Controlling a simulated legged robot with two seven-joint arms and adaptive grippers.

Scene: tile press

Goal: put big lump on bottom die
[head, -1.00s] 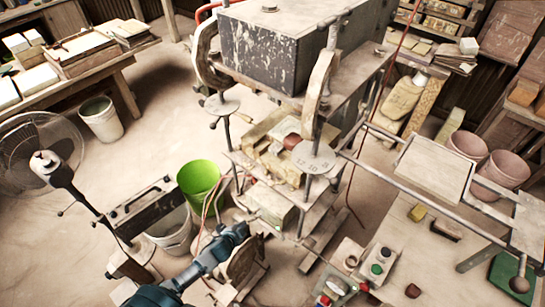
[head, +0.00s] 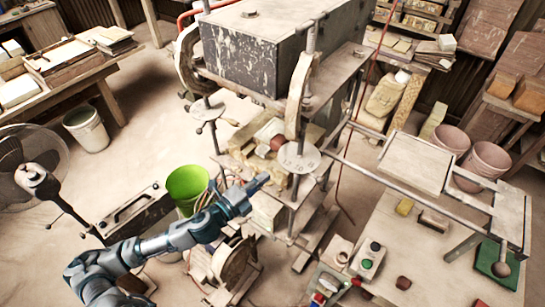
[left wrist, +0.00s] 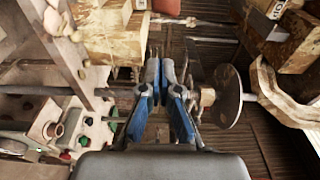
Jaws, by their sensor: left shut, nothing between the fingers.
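My left gripper (head: 262,181) is shut and empty, in front of the press's lower part; its blue fingers (left wrist: 162,72) also show in the left wrist view. A brown-red rounded lump (head: 277,143) is at the pale blocks of the press, just behind the round dial plate; I cannot tell what it rests on. A smaller-looking dark red lump (head: 403,283) lies on the table at the lower right. The pale yellowish block (head: 247,139) low in the press may be the bottom die; the dial plate and a post hide part of it. My right gripper is not in view.
The round dial plate (head: 299,157) and press posts stand close to my left gripper. A green bucket (head: 188,184) is left of it. A control box (head: 368,260) and several small blocks sit on the right table (head: 430,262).

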